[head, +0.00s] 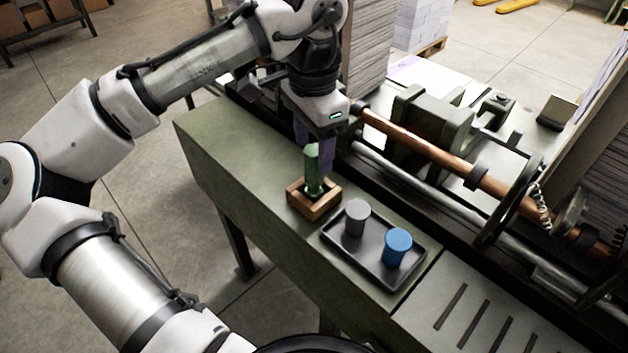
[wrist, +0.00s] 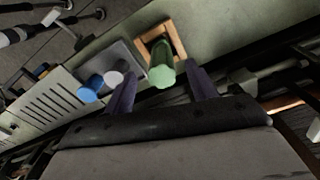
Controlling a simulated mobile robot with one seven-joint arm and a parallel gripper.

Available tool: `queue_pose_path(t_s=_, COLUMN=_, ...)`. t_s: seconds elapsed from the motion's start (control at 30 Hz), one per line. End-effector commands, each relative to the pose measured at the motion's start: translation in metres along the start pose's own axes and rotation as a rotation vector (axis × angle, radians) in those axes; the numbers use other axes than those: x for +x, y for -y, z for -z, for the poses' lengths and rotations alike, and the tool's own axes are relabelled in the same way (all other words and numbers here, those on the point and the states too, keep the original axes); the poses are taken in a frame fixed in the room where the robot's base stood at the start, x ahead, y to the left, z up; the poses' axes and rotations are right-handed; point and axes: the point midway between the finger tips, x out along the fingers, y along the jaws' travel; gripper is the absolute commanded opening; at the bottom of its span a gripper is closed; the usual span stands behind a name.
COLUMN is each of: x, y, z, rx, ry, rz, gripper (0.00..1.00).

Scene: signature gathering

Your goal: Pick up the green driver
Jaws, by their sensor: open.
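The green driver (head: 312,168) stands upright in a small wooden square holder (head: 327,207) on the green bench. In the wrist view the driver (wrist: 161,66) shows its rounded green end between my two fingers, and the wooden holder (wrist: 178,40) lies behind it. My gripper (head: 315,150) points down above the holder, close around or just behind the driver's upper part. In the wrist view my gripper (wrist: 160,85) has its fingers spread apart on either side of the driver. I cannot tell whether either finger touches it.
A dark tray (head: 375,268) next to the holder carries a grey cylinder (head: 357,217) and a blue cylinder (head: 397,246). A machine with a copper-coloured roller (head: 430,150) runs along the bench behind. Slots (head: 478,318) mark the right bench part. The bench's left end is clear.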

Motion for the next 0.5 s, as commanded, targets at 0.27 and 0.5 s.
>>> queue_pose_path(t_s=0.27, x=0.033, y=0.002, z=0.002, rx=-0.001, ry=0.001, rz=0.001, gripper=0.57)
queue_pose_path(t_s=0.5, x=0.035, y=0.002, z=0.002, rx=-0.001, ry=0.000, rz=0.001, gripper=0.57)
